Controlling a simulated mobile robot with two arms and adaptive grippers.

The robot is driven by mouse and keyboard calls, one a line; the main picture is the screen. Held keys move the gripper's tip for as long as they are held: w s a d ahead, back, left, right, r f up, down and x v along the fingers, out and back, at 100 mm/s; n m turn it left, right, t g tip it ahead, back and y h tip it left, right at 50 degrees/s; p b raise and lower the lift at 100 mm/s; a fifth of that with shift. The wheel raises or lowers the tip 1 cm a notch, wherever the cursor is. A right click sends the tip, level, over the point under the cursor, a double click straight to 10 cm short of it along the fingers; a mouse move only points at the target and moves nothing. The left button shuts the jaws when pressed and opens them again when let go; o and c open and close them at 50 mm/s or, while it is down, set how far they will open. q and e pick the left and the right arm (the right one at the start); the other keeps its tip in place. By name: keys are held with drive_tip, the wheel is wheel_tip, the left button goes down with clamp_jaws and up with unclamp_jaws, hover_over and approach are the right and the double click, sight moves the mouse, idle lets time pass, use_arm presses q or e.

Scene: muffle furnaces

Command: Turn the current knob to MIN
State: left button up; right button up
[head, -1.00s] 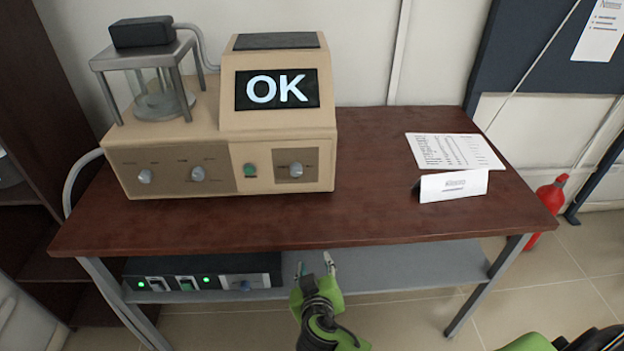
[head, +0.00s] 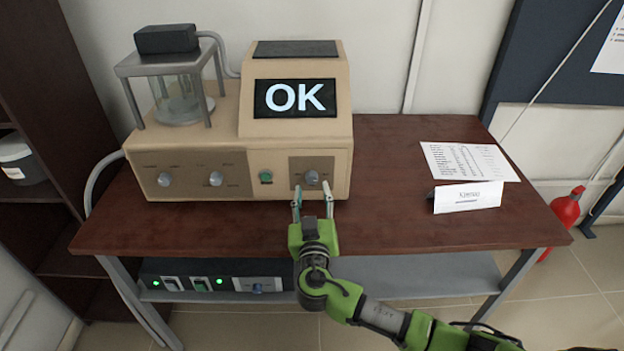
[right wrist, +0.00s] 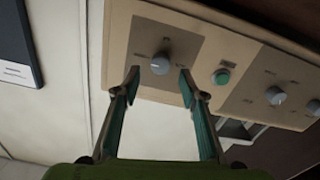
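The beige device (head: 200,130) on the table has a grey knob (head: 312,177) on the dark panel at its right front. Two more grey knobs, a left one (head: 164,179) and a middle one (head: 215,178), sit on the left panel. The labels are too small to read, so I cannot tell which is the current knob. My right gripper (head: 312,194) is open, its fingertips either side of the right knob. In the right wrist view that knob (right wrist: 160,64) shows between the spread fingertips (right wrist: 159,74), with no clear contact. My left gripper is not in view.
A green button (head: 266,177) sits left of the right knob. The screen (head: 295,98) reads OK. A black box (head: 215,268) with switches and a knob stands on the lower shelf. A paper sheet (head: 465,161) and a folded card (head: 468,197) lie on the table's right.

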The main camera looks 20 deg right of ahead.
sight(312, 180)
drive_tip(key=shift+p+x, duration=0.3)
drive_tip(key=shift+x, duration=1.7)
